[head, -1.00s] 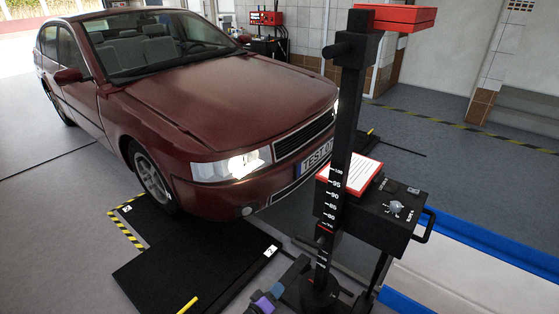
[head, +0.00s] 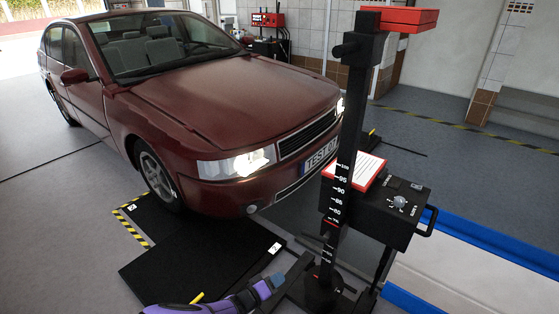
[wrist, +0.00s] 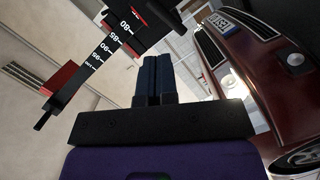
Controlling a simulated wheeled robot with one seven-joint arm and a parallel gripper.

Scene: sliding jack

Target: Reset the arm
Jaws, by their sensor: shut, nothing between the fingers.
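My purple arm and my gripper (head: 272,284) show at the bottom middle of the head view, low in front of the dark stand's base. In the wrist view my gripper (wrist: 154,62) has its two blue-grey fingers pressed together with nothing between them. The black sliding post (head: 345,170), with its number scale and red top, stands right of and beyond my gripper. Its black box (head: 378,215), with a knob and a paper sheet, is fixed partway up. The post (wrist: 97,62) also shows tilted at upper left in the wrist view.
A dark red car (head: 215,90) with lit headlights stands behind, its front wheel by a black floor plate (head: 205,255). A blue-edged white platform (head: 470,265) lies to the right. Grey floor is open at left and at the back right.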

